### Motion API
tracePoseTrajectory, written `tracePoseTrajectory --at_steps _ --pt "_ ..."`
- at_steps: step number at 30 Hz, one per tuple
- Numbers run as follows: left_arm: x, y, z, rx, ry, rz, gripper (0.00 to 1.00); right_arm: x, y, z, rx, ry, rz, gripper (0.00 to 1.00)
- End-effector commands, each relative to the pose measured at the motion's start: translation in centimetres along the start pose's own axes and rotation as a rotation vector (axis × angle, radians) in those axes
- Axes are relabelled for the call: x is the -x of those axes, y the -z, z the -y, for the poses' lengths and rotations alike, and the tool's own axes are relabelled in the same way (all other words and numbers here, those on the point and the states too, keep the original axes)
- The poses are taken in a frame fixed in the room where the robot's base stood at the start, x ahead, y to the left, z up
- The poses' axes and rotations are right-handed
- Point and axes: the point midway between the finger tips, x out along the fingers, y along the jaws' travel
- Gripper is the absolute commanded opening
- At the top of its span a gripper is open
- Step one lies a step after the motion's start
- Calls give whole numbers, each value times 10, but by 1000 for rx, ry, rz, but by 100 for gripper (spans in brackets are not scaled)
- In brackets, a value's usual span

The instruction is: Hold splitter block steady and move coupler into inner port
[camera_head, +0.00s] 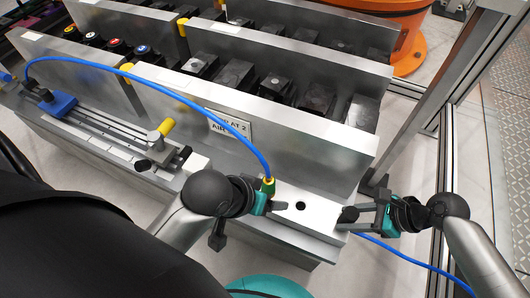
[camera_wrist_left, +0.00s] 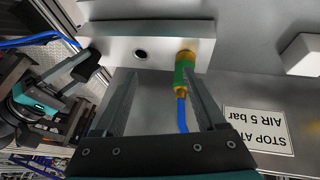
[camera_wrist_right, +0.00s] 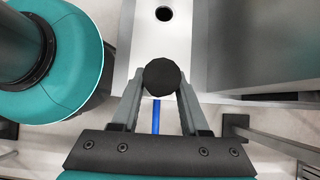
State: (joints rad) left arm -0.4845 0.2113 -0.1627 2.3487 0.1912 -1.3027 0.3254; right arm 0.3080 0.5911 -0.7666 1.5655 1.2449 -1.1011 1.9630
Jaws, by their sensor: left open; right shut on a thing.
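The pale splitter block (camera_head: 318,213) lies on the metal ledge. One open dark port (camera_head: 300,206) shows in its top; it also shows in the left wrist view (camera_wrist_left: 141,55). The green coupler (camera_wrist_left: 183,75) with brass collar sits at another port near the block's opposite end, blue hose attached. My left gripper (camera_wrist_left: 165,82) is open, its fingers on either side of the coupler, which is closer to the right-hand finger. My right gripper (camera_wrist_right: 160,92) is shut on the black round knob (camera_wrist_right: 161,76) at the block's end. The coupler's tip is hidden.
The blue hose (camera_head: 170,79) arcs left to a blue fitting (camera_head: 58,104). A metal wall with a sign (camera_head: 228,127) stands behind the ledge. A metal frame post (camera_head: 446,150) stands at the right. A white block (camera_wrist_left: 300,55) lies beyond the coupler.

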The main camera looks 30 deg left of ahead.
Motion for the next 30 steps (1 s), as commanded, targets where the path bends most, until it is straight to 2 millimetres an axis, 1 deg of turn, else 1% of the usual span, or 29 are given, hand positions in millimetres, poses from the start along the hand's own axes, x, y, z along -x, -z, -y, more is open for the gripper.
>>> tracePoseTrajectory --at_steps 1,6,14,19,24,30 --pt "-5 3 1 62 -13 20 72 -1 3 -1 -1 -3 -7 0" --pt "-15 8 3 316 -51 113 72 -1 3 -1 -1 -3 -7 0" --pt "-22 21 15 715 -37 264 72 -1 3 -1 -1 -3 -6 0" --pt "-19 34 26 984 9 357 72 -1 3 -1 -1 -3 -6 0" --pt "-11 49 40 1253 84 438 72 -1 3 -1 -1 -3 -6 0" --pt "0 63 53 1497 168 503 72 -1 3 -1 -1 -3 -6 0"
